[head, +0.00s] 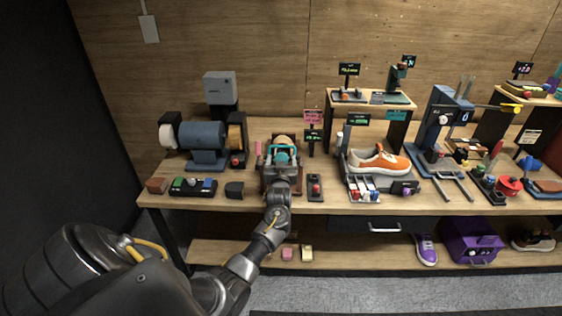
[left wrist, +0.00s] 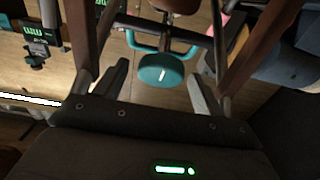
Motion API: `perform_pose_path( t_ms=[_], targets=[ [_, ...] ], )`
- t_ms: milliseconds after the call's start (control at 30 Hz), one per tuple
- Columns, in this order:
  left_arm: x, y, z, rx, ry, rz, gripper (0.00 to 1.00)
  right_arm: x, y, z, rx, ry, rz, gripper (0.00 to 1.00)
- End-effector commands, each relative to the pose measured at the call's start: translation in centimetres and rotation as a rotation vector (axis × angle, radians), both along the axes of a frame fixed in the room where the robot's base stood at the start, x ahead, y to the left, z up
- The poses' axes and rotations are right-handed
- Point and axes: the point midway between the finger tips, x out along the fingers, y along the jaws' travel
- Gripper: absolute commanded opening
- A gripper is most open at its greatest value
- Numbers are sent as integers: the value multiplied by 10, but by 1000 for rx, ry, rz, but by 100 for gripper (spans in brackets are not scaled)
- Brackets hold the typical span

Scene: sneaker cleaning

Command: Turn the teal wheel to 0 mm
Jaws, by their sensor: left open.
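The teal wheel (head: 285,154) is on a dark stand on the workbench, left of the orange sneaker. In the left wrist view the teal wheel (left wrist: 161,72) shows as a round teal disc with a white mark, on a teal bracket. My left gripper (head: 281,178) reaches up to the front of the stand and partly hides it. In the left wrist view its fingers (left wrist: 159,82) are apart, one on each side of the wheel, with gaps; I cannot tell whether either touches it. A small green-lit display (head: 313,135) stands right of the wheel; its reading is too small to read. My right gripper is not in view.
A blue grinder (head: 204,140) stands to the left on the workbench (head: 260,126). A small block with a red button (head: 315,187) sits close to the right of my gripper. An orange sneaker (head: 379,161) on a stand is further right.

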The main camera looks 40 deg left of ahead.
Motion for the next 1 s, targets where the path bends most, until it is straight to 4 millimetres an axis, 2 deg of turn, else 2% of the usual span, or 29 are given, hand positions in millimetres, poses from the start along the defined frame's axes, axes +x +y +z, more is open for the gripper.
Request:
perform_pose_path(
  t_ms=[67,400,700,1000],
  targets=[
    [0,0,0,0,0,0,68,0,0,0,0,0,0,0],
    [0,0,0,-1,1,0,26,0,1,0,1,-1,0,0],
    [1,-1,-2,-159,-122,124,26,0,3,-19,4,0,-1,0],
    [1,-1,0,-187,-141,147,26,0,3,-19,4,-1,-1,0]
  ],
)
